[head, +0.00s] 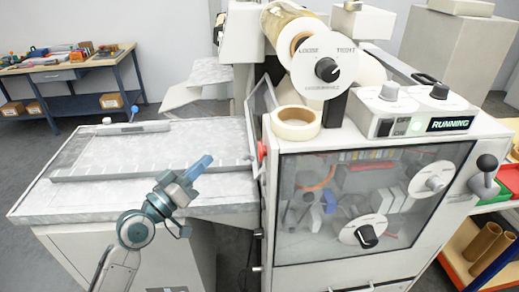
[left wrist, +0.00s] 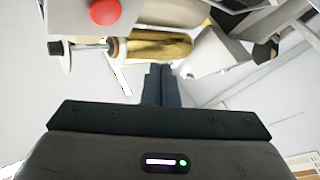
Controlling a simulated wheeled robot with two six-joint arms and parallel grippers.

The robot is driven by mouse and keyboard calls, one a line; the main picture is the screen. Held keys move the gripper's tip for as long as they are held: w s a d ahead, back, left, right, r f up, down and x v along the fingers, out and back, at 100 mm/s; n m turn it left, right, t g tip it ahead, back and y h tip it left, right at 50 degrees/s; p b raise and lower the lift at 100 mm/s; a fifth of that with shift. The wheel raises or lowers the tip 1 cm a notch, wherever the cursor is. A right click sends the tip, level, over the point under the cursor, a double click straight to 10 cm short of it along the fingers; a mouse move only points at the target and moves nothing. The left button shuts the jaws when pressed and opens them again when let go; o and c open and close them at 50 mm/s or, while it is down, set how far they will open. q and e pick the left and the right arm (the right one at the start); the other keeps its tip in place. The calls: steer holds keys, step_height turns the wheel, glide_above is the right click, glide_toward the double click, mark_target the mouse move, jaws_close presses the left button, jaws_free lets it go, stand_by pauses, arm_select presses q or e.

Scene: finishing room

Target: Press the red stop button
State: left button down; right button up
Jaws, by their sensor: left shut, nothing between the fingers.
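The red stop button (head: 262,150) sits on the left side face of the machine and is seen edge-on in the head view. It shows as a round red cap at the top of the left wrist view (left wrist: 105,11). My left gripper (head: 206,160) is shut and empty, over the pale work surface to the left of the button. A clear gap separates its fingertips from the button. The closed fingers also show in the left wrist view (left wrist: 162,72). My right gripper is in neither view.
The machine's display (head: 451,124) reads RUNNING. A tape roll (head: 296,122) lies on top of the machine, above a clear front window (head: 360,200). The infeed table (head: 110,190) has a long metal rail (head: 100,168). A workbench (head: 70,68) stands at the back left.

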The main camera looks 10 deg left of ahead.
mark_target(263, 151)
arm_select(q)
steer(key=shift+s+d+r+h, duration=0.1)
steer(key=shift+s+r+h, duration=0.05)
steer(key=shift+r, duration=0.35)
steer(key=shift+s+r+h, duration=0.1)
steer(key=shift+r+h, duration=0.05)
steer(key=shift+r, duration=0.3)
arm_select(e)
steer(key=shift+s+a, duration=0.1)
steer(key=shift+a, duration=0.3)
arm_select(q)
steer(key=w+d, duration=0.2)
steer(key=d, duration=0.6)
steer(key=shift+w+d+p, duration=0.25)
steer(key=shift+p, duration=0.05)
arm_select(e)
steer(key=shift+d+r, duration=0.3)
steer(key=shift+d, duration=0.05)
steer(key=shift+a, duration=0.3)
